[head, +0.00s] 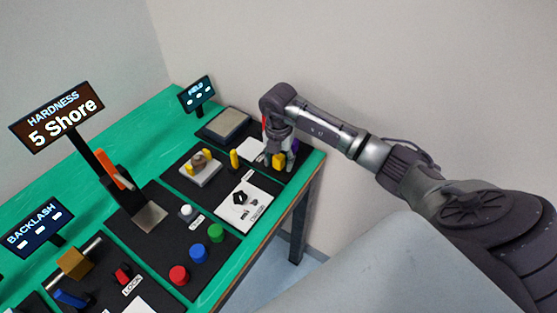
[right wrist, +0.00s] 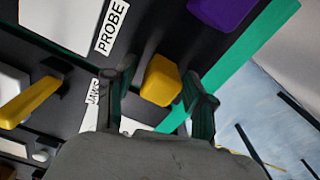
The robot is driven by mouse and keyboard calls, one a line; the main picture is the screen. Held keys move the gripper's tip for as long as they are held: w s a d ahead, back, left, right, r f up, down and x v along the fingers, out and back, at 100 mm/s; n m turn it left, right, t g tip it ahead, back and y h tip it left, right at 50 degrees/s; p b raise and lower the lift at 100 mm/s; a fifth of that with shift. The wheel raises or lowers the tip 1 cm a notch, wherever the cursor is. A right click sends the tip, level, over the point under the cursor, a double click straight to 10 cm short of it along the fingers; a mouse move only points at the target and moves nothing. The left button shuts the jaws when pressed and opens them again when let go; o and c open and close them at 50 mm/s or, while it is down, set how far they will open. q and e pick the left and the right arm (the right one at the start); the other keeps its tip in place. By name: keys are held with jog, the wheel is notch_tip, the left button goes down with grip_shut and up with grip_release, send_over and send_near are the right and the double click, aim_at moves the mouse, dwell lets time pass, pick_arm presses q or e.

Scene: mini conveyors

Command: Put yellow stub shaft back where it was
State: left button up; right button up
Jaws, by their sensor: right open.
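A yellow block-like piece (head: 278,160), which may be the yellow stub shaft, is on the black mat at the far right of the bench. In the right wrist view the yellow piece (right wrist: 162,82) shows between the fingers, with its rounded end toward the camera. My right gripper (head: 279,151) is open, its fingers on either side of the piece. I cannot tell whether they touch it. Another yellow piece (head: 234,158) stands to the left, perhaps the yellow bar (right wrist: 32,98) in the wrist view. My left gripper is not in view.
A purple piece (right wrist: 222,8) is beside the yellow one. A PROBE label (right wrist: 112,26) and a JAWS label (right wrist: 92,92) lie close by. A grey pad (head: 225,123) and a small display (head: 196,95) are behind. The bench edge drops off just right of the gripper.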

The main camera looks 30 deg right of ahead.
aim_at(278, 157)
jog(key=shift+r, duration=0.1)
notch_tip(278, 157, up, 12)
jog(key=b, duration=0.2)
dwell(0.6)
